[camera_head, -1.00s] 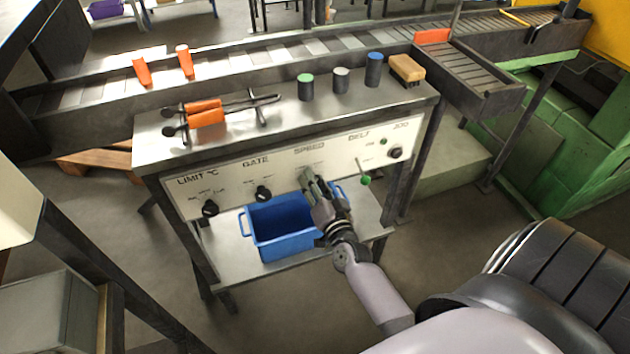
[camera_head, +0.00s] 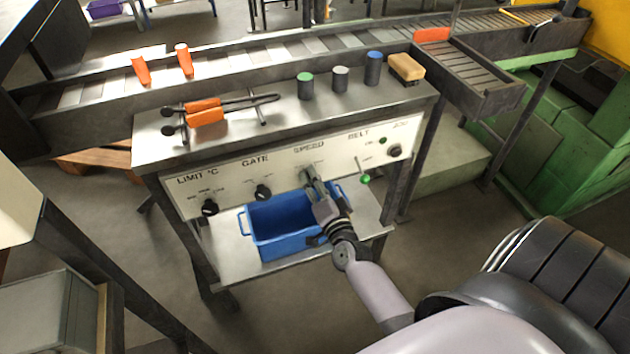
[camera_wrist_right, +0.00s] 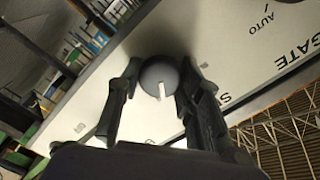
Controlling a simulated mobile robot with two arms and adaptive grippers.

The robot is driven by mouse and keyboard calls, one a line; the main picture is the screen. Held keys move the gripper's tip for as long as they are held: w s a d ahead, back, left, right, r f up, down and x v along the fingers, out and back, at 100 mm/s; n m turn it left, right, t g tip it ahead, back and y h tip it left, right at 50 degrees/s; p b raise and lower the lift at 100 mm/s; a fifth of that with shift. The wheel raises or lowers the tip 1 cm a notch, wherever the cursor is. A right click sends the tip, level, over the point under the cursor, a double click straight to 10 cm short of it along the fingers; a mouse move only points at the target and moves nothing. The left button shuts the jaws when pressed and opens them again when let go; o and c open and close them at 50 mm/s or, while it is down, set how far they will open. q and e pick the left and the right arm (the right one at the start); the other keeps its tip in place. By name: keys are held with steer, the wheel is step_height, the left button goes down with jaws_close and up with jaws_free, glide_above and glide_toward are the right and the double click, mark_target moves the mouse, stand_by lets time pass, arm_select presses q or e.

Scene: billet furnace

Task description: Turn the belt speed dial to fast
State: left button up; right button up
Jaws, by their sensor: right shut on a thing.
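The speed dial (camera_wrist_right: 158,77) is a dark round knob with a white pointer mark, seen in the right wrist view. My right gripper (camera_wrist_right: 155,88) is shut on it, one finger on each side. In the head view my right gripper (camera_head: 309,176) is at the panel (camera_head: 285,164), just below the word SPEED, and covers the dial there. The small markings around the dial are hidden or too small to read, so I cannot tell its setting. My left gripper is not in view.
The limit knob (camera_head: 210,208) and gate knob (camera_head: 263,192) sit left of my right gripper. The green-tipped belt lever (camera_head: 365,178) and jog knob (camera_head: 395,151) are to its right. A blue bin (camera_head: 285,228) stands on the shelf below.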

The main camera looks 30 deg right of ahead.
steer(key=o, duration=1.2)
steer(key=v, duration=1.2)
steer(key=shift+f, duration=0.1)
